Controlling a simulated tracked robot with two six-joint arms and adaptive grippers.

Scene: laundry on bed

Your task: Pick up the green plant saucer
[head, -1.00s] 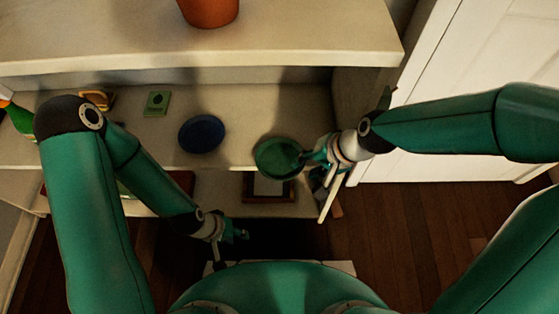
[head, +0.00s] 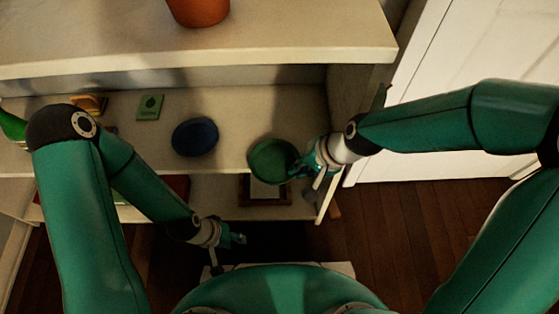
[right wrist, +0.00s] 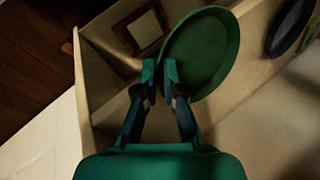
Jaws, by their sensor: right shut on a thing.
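The green plant saucer (head: 270,160) is a shallow round dish at the front edge of the middle shelf in the head view. My right gripper (head: 298,168) is shut on its right rim. In the right wrist view the saucer (right wrist: 208,50) shows tilted, with its rim between the fingertips of my right gripper (right wrist: 160,78). My left gripper (head: 238,239) is low in front of the shelf, away from the saucer and apart from other things. Its fingers are too small and dark to tell open from shut.
A dark blue saucer (head: 195,137) lies left of the green one on the shelf (head: 110,148). A green card (head: 150,107) lies further back. An orange pot (head: 198,10) stands on the top shelf. A framed item (head: 264,190) lies on the lower shelf. A white door (head: 440,90) is at right.

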